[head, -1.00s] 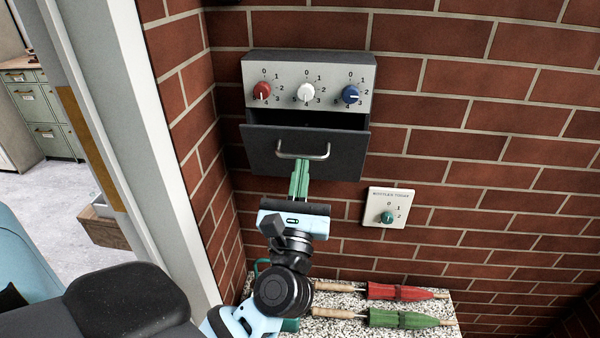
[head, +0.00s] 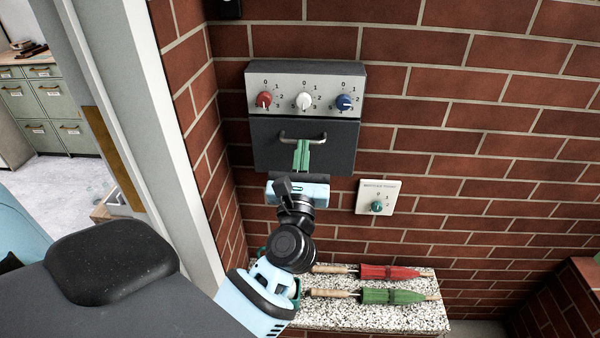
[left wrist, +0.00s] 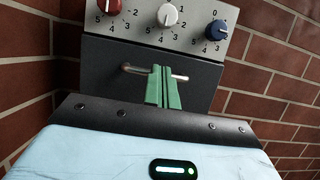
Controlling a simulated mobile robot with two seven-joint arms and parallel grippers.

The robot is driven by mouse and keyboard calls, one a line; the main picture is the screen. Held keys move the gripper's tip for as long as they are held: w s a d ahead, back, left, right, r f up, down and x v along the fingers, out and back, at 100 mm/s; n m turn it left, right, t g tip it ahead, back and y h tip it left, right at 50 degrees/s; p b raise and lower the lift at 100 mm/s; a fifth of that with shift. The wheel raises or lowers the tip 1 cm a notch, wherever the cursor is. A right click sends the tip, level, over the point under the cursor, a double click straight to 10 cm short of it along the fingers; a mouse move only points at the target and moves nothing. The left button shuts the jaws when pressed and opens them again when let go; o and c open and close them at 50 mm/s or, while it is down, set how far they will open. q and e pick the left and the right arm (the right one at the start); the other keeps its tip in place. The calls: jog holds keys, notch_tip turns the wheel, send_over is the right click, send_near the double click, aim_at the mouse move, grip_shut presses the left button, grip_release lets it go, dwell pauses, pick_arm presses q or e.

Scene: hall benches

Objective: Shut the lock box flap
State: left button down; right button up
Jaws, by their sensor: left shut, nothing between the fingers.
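The lock box (head: 305,82) is mounted on the brick wall, with a pale panel of red, white and blue dials above a dark flap (head: 270,150). The flap lies flush under the dial panel in the head view, with no visible gap, and looks closed. It carries a metal bar handle (head: 285,136). My left gripper (head: 302,145) is shut and empty, its green fingertips at the flap's front by the handle. In the left wrist view the fingertips (left wrist: 163,75) cover the middle of the handle; whether they touch the flap is unclear. My right gripper is not in view.
A small white plate with a green dial (head: 377,206) is on the wall at lower right. A speckled shelf (head: 400,318) below holds a red umbrella-like item (head: 388,272) and a green one (head: 392,296). A door frame stands at left.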

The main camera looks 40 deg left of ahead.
pick_arm(q)
jog(key=b+v, duration=0.2)
jog(key=v, duration=0.5)
jog(key=shift+s+d, duration=0.25)
jog(key=shift+s, duration=0.1)
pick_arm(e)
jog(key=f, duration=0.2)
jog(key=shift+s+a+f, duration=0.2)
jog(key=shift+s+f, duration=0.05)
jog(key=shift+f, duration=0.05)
pick_arm(q)
jog(key=shift+f, duration=0.15)
